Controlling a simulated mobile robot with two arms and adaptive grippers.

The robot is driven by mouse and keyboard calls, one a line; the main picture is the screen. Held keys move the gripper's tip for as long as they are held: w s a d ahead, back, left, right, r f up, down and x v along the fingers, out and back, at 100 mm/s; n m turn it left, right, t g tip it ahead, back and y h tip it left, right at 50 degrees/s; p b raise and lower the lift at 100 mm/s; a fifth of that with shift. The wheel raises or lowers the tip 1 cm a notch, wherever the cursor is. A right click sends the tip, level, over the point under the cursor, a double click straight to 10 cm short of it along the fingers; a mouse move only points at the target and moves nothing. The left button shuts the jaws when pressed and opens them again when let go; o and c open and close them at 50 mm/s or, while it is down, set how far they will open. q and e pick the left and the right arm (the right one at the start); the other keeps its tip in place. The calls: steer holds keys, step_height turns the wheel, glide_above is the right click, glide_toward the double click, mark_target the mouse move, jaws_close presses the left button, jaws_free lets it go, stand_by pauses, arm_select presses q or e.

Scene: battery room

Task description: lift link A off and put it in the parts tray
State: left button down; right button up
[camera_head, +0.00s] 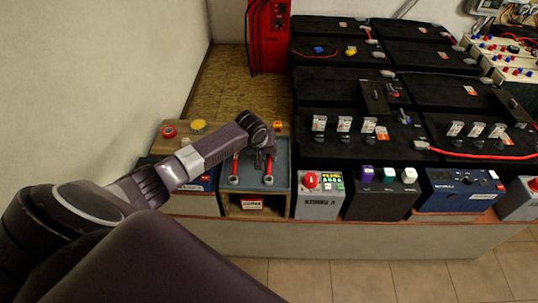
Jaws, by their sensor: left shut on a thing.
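My left gripper (262,157) reaches in from the left and is over a grey-blue tray (282,182) on a wooden stand. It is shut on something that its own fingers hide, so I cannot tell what. Two red pieces with silver ring ends are in the tray: one at the left (235,172) and one at the right (268,176), just below the gripper. I cannot tell whether the gripper touches the right one. Dark flat plates (374,97) and (509,105) stand on the black batteries (340,150). I cannot make out which part is link A. My right gripper is out of view.
A wooden board with a red button (168,131) and a yellow knob (198,127) is left of the tray. Grey (320,202) and blue (458,189) instrument boxes line the front edge. A red cabinet (270,38) stands behind. A red cable (480,155) crosses the right batteries.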

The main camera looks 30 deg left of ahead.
arm_select(q)
steer(key=shift+f, duration=0.25)
stand_by(0.3)
steer(key=c, duration=1.9)
jaws_free()
steer(key=shift+c, duration=0.2)
steer(key=shift+o, duration=0.5)
steer(key=o, duration=0.3)
steer(key=shift+s, duration=0.1)
steer(key=shift+r+p, duration=4.05)
steer(key=shift+p, duration=0.65)
